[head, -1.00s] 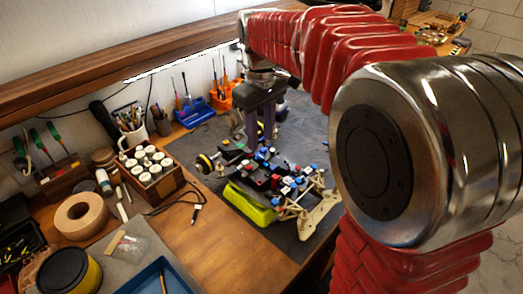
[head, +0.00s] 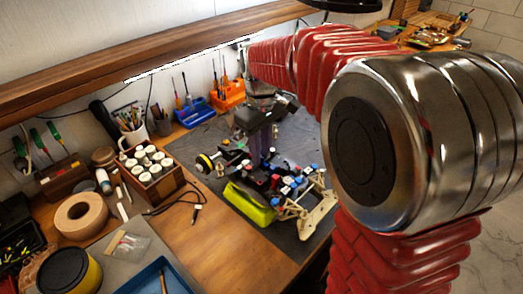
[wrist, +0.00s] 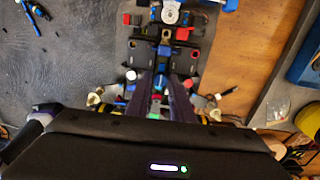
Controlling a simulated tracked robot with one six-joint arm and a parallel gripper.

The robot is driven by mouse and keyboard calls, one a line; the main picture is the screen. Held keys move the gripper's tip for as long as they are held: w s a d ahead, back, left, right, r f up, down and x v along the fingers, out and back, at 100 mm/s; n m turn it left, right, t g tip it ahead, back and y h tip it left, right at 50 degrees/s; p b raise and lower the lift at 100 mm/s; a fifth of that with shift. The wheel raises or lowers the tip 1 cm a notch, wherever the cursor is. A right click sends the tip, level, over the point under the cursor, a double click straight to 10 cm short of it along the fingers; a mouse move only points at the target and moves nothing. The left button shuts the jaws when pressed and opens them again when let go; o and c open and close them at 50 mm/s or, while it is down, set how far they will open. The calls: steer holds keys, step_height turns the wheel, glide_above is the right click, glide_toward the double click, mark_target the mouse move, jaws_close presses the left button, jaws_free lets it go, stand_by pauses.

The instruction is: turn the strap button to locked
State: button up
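The RC car chassis (head: 275,178) sits on a lime-green stand (head: 249,203) on the dark mat. Its deck carries red, blue and black parts, and it also shows in the wrist view (wrist: 190,62). I cannot tell which small part is the strap button. My gripper (head: 263,160) points down over the rear-middle of the chassis. In the wrist view its two purple fingers (wrist: 162,82) stand apart, with blue and green parts visible between them. Whether the fingertips touch anything is unclear, and nothing is clearly held.
A wooden box of white-capped bottles (head: 152,172), a tape roll (head: 84,217) and a blue tray (head: 160,283) are at the left. Blue (head: 193,112) and orange (head: 228,96) tool holders stand behind the car. A black cable (head: 178,204) lies left of it.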

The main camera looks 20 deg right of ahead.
jaws_close()
steer(key=shift+m, duration=0.4)
steer(key=m, duration=0.2)
steer(key=shift+m, duration=0.3)
steer(key=m, duration=0.4)
steer(key=shift+m, duration=0.3)
steer(key=m, duration=0.9)
steer(key=shift+m, duration=0.4)
steer(key=shift+o, duration=2.1)
jaws_free()
